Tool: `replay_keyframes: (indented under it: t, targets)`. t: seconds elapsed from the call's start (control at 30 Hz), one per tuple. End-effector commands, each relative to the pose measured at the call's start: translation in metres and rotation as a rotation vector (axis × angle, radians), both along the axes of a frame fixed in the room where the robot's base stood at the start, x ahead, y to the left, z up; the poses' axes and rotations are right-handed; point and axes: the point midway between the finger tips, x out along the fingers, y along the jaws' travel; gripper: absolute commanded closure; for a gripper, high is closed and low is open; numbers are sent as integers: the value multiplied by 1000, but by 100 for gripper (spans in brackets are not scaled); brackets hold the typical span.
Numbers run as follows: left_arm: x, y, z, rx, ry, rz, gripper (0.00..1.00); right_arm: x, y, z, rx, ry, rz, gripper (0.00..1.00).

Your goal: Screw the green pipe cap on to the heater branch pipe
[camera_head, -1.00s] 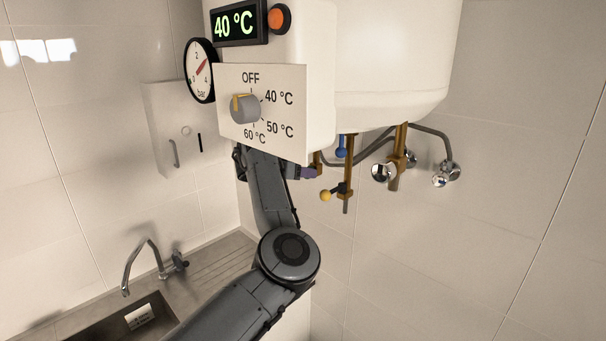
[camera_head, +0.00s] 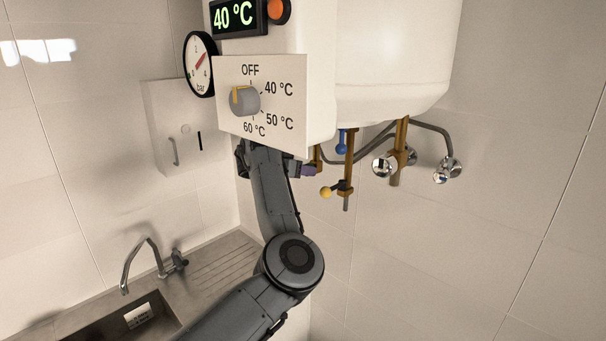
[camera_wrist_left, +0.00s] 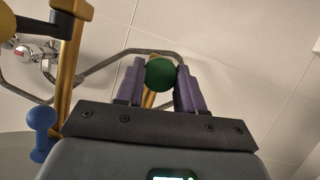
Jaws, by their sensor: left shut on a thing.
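The green pipe cap (camera_wrist_left: 160,74) sits between the purple fingers of my left gripper (camera_wrist_left: 161,77) in the left wrist view. The gripper is shut on it. A short piece of brass-coloured pipe (camera_wrist_left: 149,98) shows just behind and below the cap, likely the branch pipe. I cannot tell whether cap and pipe touch. In the head view, a purple fingertip of my left gripper (camera_head: 306,171) shows under the heater beside a brass-coloured pipe (camera_head: 317,156); the cap is hidden there. My right gripper is not in view.
The white heater (camera_head: 390,60) with its control box (camera_head: 290,135) hangs just above my left gripper. A yellow-knobbed valve (camera_head: 326,192) and a blue valve handle (camera_head: 342,147) are close on the right. A sink (camera_head: 110,325) with a tap lies lower left.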

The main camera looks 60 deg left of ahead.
Motion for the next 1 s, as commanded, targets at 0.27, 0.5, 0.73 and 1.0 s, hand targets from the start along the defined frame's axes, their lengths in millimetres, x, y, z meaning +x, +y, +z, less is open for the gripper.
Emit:
replay_keyframes:
  t: [0.27,0.5,0.73,1.0]
  targets:
    - [0,-1,-7,200,51,0,100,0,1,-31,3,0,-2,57]
    - [1,-2,-7,371,94,-1,100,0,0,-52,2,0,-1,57]
    - [0,-2,-5,519,129,0,100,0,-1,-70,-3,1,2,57]
    - [1,-3,-1,589,147,0,100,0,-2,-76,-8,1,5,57]
